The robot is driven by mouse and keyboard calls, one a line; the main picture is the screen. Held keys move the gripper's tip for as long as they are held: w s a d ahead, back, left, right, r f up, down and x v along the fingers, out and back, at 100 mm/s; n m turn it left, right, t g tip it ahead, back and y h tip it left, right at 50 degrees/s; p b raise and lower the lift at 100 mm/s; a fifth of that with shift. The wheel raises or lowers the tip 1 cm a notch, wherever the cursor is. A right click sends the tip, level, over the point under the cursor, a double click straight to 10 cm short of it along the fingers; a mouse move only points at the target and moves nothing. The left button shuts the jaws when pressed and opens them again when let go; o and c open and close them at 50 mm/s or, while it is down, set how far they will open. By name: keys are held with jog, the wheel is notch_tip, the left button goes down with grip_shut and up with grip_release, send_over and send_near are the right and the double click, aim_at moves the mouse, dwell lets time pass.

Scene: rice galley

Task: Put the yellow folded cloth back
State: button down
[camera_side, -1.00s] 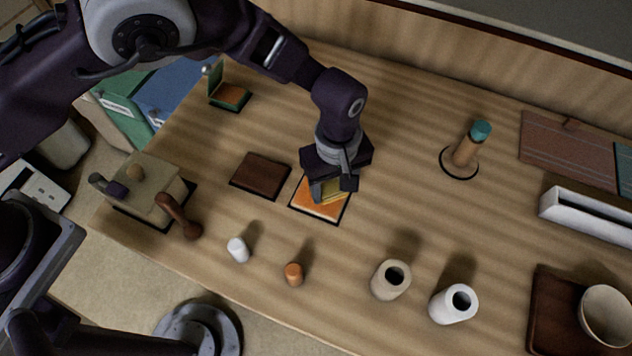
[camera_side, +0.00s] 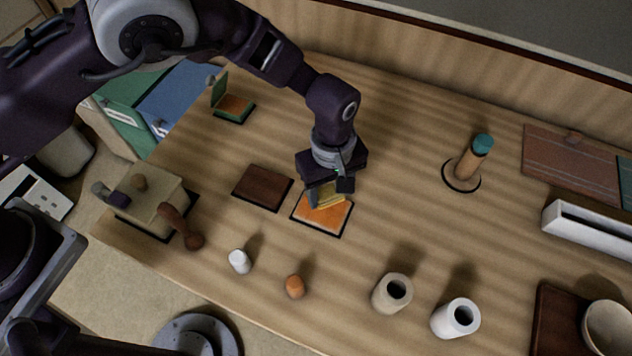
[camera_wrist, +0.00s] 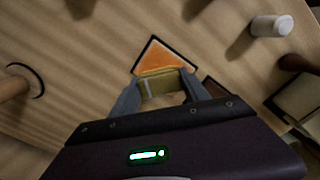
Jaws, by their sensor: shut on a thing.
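The yellow folded cloth (camera_side: 327,196) is between the fingers of my gripper (camera_side: 328,198), which is shut on it. The cloth also shows between the fingertips in the wrist view (camera_wrist: 160,83). An orange square with a dark outline (camera_side: 323,217) lies on the counter just below and in front of the cloth. It also shows beyond the cloth in the wrist view (camera_wrist: 158,58). The cloth looks held a little above the counter, over the far edge of the orange square; the exact gap is hard to tell. Its far side is hidden by my gripper.
A dark brown square (camera_side: 262,188) lies just left of the orange one. A white cylinder (camera_side: 239,261) and an orange cylinder (camera_side: 295,286) stand in front. A teal-topped cylinder (camera_side: 469,164) stands in a ring at right. A box with a brown handle (camera_side: 150,205) is at left.

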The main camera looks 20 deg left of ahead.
jog(key=w+a+n, duration=0.2)
jog(key=w+a, duration=0.1)
jog(key=a, duration=0.5)
jog(key=w+a+n, duration=0.2)
jog(key=w+a, duration=0.1)
jog(key=a, duration=0.5)
jog(key=n, duration=0.5)
send_over(224, 152)
jog(key=shift+f, duration=0.35)
jog(key=shift+f, duration=3)
jog(key=shift+f, duration=0.5)
jog(key=shift+c, duration=2.3)
grip_release()
